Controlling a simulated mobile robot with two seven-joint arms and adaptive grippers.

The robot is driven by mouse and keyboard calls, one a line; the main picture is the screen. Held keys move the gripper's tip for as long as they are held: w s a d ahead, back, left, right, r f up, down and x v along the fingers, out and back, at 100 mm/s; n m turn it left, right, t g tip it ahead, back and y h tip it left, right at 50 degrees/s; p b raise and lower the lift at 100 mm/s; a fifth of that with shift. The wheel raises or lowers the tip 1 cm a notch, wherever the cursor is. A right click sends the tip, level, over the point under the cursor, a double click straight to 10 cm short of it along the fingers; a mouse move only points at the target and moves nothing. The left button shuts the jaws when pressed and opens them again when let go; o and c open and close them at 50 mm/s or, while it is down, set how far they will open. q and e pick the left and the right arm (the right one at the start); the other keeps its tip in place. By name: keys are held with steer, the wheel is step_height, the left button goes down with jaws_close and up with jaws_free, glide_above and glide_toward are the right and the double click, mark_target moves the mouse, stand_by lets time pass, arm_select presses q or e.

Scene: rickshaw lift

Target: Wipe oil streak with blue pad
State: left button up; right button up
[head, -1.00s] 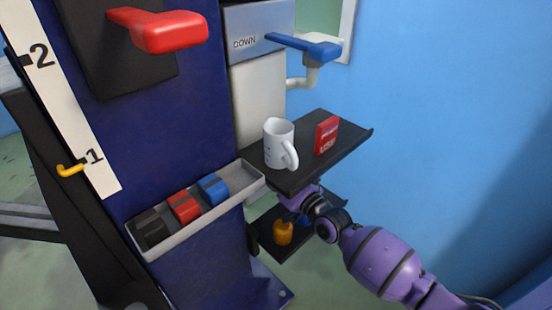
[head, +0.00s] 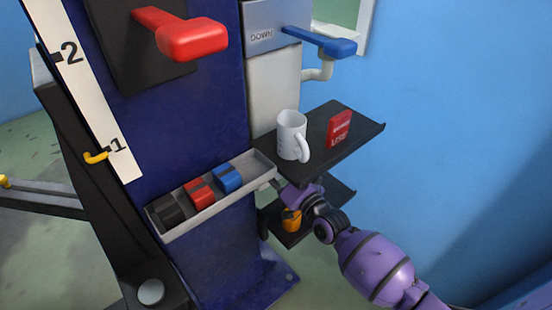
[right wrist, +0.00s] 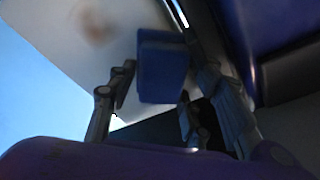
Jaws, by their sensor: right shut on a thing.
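In the right wrist view, a blue pad (right wrist: 162,70) sits between the fingers of my right gripper (right wrist: 155,75), which is shut on it. A faint brown smudge, which looks like the oil streak (right wrist: 95,24), shows on a pale surface (right wrist: 60,38) up and left of the pad. The pad appears in front of this surface's edge; I cannot tell whether it touches. In the head view my right arm reaches in beneath the upper dark shelf (head: 345,150). The right fingers and held pad are hidden there. My left gripper is not in view.
A white mug (head: 291,135) and a red box (head: 339,128) stand on the upper shelf. An orange object (head: 291,220) is on the lower shelf (head: 290,238). A grey tray (head: 215,207) holds black, red and blue blocks. Red (head: 192,38) and blue (head: 325,43) levers project above.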

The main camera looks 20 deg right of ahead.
steer(key=shift+s+a+y, duration=0.25)
steer(key=shift+a+y, duration=0.05)
steer(key=shift+a, duration=0.6)
steer(key=shift+r+p+v, duration=0.15)
steer(key=shift+p+v, duration=0.25)
steer(key=shift+v, duration=0.75)
steer(key=shift+r+p+v, duration=0.2)
steer(key=shift+p+v, duration=0.2)
steer(key=shift+v, duration=0.75)
steer(key=shift+s+d, duration=0.4)
steer(key=shift+s, duration=0.15)
steer(key=p+v, duration=0.1)
steer(key=v, duration=0.2)
steer(key=shift+d+r, duration=0.1)
steer(key=shift+d, duration=0.05)
steer(key=shift+w, duration=0.1)
